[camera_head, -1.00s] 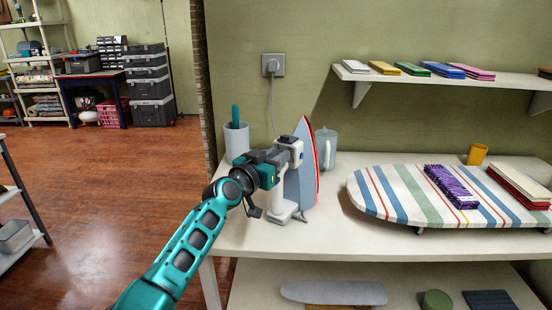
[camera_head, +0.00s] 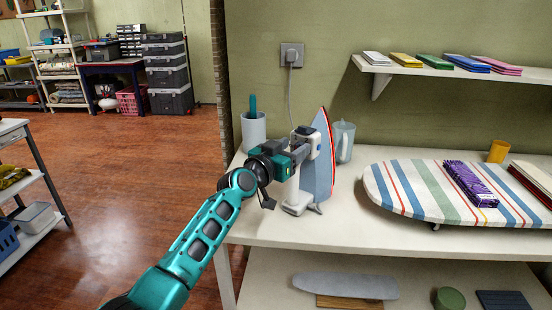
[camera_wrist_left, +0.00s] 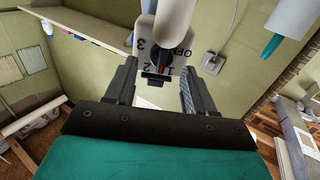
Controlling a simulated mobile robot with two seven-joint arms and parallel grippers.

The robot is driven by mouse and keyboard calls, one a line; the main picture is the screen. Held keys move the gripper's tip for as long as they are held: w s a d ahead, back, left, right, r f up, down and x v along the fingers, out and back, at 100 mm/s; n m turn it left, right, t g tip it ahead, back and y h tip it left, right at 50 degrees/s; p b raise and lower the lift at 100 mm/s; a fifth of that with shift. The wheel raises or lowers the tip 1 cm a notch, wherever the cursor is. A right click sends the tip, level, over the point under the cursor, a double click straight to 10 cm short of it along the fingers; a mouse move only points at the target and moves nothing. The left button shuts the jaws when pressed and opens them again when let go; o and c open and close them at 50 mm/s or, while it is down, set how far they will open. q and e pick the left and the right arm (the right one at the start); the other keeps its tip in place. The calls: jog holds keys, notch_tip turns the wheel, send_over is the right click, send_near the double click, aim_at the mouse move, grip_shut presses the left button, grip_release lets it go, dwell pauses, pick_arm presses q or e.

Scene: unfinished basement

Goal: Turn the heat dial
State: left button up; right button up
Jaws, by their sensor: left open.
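The iron (camera_head: 321,165) stands upright on its heel on the white table, its blue-grey soleplate with a red edge facing right. My left gripper (camera_head: 308,143) is at the iron's upper left side in the head view. A red pointer (camera_wrist_left: 164,63) shows near the 1. The open left fingers (camera_wrist_left: 158,88) lie on either side of the dial area; I cannot tell whether they touch it. A pale part of the iron covers the dial's top. My right gripper is not in view.
A striped ironing board (camera_head: 400,190) lies right of the iron, with a purple box (camera_head: 470,184) on it. A grey jug (camera_head: 344,142) stands close behind the iron, and a white cup (camera_head: 254,132) behind left. The table front is clear.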

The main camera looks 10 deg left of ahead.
pick_arm(q)
jog(key=p+v, duration=0.2)
jog(key=v, duration=1)
jog(key=shift+s, duration=0.15)
jog(key=shift+a, duration=0.1)
